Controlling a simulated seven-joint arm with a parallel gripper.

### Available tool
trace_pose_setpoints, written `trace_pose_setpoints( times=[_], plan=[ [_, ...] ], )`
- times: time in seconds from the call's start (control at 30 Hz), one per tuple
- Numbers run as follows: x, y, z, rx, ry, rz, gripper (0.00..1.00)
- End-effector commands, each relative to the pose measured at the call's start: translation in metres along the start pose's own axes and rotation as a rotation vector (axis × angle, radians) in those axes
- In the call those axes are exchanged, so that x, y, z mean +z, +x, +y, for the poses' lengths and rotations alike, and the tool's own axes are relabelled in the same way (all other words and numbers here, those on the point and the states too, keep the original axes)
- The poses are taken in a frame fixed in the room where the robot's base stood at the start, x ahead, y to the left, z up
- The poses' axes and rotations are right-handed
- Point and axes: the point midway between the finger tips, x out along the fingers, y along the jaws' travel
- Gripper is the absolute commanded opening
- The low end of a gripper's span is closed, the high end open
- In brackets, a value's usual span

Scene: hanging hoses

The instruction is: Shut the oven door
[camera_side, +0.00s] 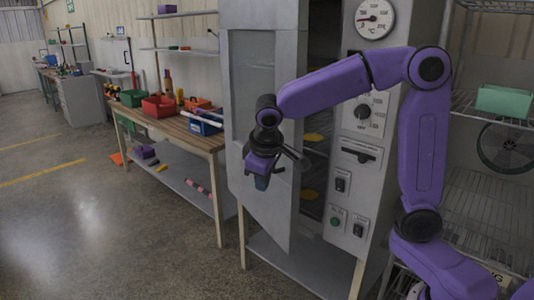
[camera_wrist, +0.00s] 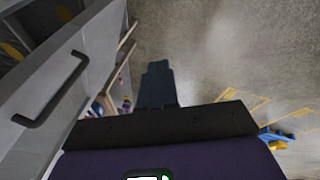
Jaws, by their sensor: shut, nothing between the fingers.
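The oven door (camera_side: 280,205) is a tall grey panel with a window. It stands ajar, with a dark gap between it and the control panel. In the side view my gripper (camera_side: 262,183) is in front of the door's outer face, near a handle bar (camera_side: 297,157); I cannot tell whether it touches. In the wrist view my gripper's dark fingers (camera_wrist: 157,85) are together and empty, pointing past the door (camera_wrist: 95,60) over floor. A dark handle (camera_wrist: 50,95) shows on a grey panel at left there.
The oven's control panel (camera_side: 362,140) carries a gauge, a dial and switches. Yellow items (camera_side: 311,137) lie inside. A workbench (camera_side: 180,128) with bins stands left of the oven, and a wire rack (camera_side: 485,180) stands right. The floor (camera_side: 100,220) at left is clear.

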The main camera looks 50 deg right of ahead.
Motion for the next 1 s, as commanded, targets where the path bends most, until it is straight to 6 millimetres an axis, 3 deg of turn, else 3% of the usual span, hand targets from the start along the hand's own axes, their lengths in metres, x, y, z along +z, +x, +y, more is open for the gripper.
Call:
trace_pose_setpoints(
  times=[0.03,0.2,0.5,0.77,1.0],
  plan=[
    [-0.015,0.004,0.012,0.030,0.053,0.001,0.00],
    [-0.054,0.014,0.056,0.135,0.224,0.013,0.00],
    [-0.088,0.026,0.126,0.288,0.454,0.028,0.00],
    [-0.092,0.034,0.143,0.321,0.501,0.031,0.00],
    [-0.089,0.069,0.154,0.319,0.499,0.027,0.00]
  ],
)
